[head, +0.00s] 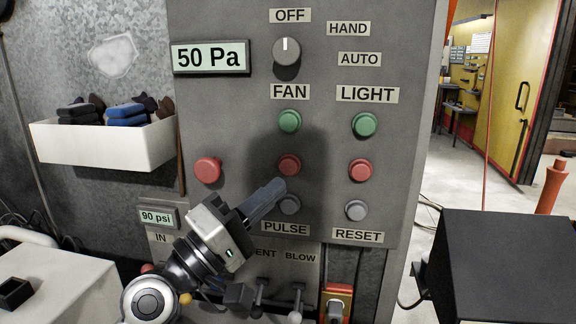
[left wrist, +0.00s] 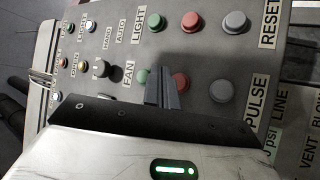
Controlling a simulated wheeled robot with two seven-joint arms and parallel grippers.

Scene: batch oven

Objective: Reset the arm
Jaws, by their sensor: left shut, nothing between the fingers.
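My left gripper (head: 279,187) is shut and empty, in front of the control panel (head: 235,110). In the head view its fingertips overlap the area between the red FAN button (head: 289,165) and the grey PULSE button (head: 289,205), partly covering the grey one. In the left wrist view the shut fingers (left wrist: 162,72) stand in front of the FAN column, partly hiding its green button. Whether the fingers touch the panel I cannot tell. The grey RESET button (head: 356,210) is right of the gripper. My right gripper is not in view.
A rotary knob (head: 287,52) and a 50 Pa display (head: 210,57) are higher on the panel. A large red button (head: 208,169) is at left. A white bin (head: 105,146) holds dark and blue items. A black box (head: 500,265) stands at lower right. Small levers (head: 296,303) sit below the panel.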

